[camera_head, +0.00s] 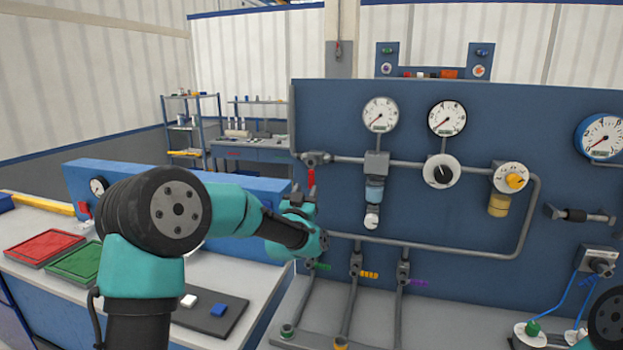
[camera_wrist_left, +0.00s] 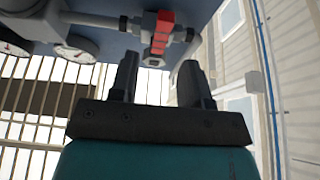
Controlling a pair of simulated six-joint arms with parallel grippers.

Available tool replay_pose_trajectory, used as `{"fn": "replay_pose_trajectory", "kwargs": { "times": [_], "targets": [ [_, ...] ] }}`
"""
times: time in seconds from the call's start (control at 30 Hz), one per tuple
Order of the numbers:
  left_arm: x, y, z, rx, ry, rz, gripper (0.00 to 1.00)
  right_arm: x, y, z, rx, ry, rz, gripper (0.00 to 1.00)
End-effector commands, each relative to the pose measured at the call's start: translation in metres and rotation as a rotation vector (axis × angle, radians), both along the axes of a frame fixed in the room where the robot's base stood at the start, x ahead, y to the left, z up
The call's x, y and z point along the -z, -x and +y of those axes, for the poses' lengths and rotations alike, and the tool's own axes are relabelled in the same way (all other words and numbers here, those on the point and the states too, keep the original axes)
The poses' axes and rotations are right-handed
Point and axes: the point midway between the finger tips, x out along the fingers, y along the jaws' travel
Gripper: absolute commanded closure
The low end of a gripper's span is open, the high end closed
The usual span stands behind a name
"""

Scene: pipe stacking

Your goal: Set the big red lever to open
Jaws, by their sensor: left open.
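The big red lever (camera_head: 311,178) hangs straight down from a grey valve on the pipe at the left side of the blue panel. In the left wrist view the red lever (camera_wrist_left: 161,32) shows just beyond the fingertips, roughly between them. My left gripper (camera_head: 304,194) is just below the lever in the head view, pointing up. In the left wrist view its two dark fingers (camera_wrist_left: 158,68) are spread with nothing between them. My right gripper is out of the picture; only part of my right arm shows at the lower right edge.
Dial gauges (camera_head: 380,114) and a yellow knob (camera_head: 515,180) sit to the right on the panel (camera_head: 500,120). Green, orange and purple small levers (camera_head: 369,275) are below. A red tray (camera_head: 44,247) lies on the left bench.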

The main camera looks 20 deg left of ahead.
Motion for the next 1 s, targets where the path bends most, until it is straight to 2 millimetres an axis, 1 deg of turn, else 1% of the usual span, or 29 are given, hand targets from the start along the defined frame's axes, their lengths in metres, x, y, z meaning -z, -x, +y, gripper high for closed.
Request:
{"fn": "replay_pose_trajectory", "kwargs": {
  "times": [0.03, 0.2, 0.43, 0.6, 0.87, 1.0],
  "targets": [
    [-0.003, -0.007, 0.0, -0.001, 0.0, -0.002, 0.57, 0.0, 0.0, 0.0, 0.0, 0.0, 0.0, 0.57],
    [-0.012, -0.03, 0.001, -0.001, 0.0, -0.002, 0.57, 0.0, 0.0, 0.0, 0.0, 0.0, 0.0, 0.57],
    [-0.022, -0.054, 0.001, -0.001, 0.0, -0.001, 0.57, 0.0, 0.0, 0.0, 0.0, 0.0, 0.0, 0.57],
    [-0.025, -0.061, 0.001, 0.0, 0.0, 0.0, 0.57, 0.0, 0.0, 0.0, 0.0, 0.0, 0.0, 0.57],
    [-0.025, -0.062, 0.001, 0.0, 0.0, 0.0, 0.57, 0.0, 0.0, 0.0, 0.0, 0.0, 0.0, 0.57],
    [-0.025, -0.062, 0.001, 0.0, 0.0, 0.0, 0.69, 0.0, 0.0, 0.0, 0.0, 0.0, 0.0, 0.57]
  ]
}}
